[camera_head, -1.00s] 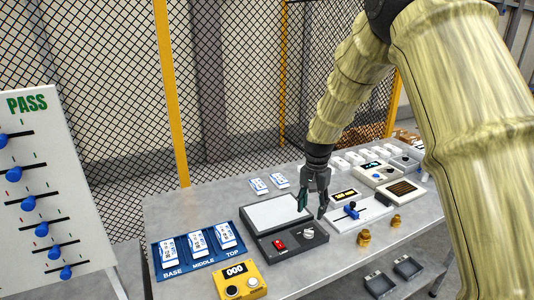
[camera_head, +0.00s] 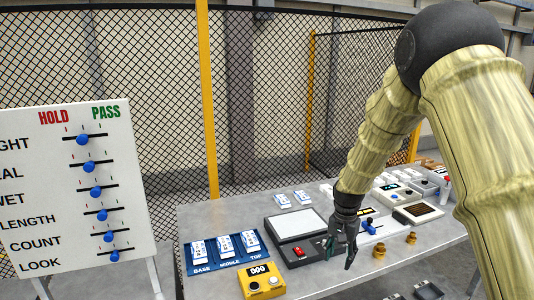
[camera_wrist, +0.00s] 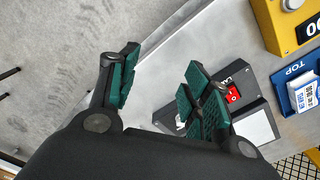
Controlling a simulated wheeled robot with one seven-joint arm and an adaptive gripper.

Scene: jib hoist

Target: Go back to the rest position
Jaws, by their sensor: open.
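My gripper (camera_head: 342,248) is open and empty above the front edge of the grey table (camera_head: 200,222), pointing down. In the wrist view its green-padded fingers (camera_wrist: 160,88) are spread apart with nothing between them. Behind it in the head view is a dark device with a light plate (camera_head: 298,224) and a red switch. That red switch (camera_wrist: 232,94) also shows in the wrist view, beyond the right finger, which covers part of the device.
A yellow counter (camera_head: 262,281) reads 000. Brass weights (camera_head: 379,251) stand to the gripper's right. A board with blue sliders (camera_head: 80,190) is at left; mesh fencing (camera_head: 260,100) is behind.

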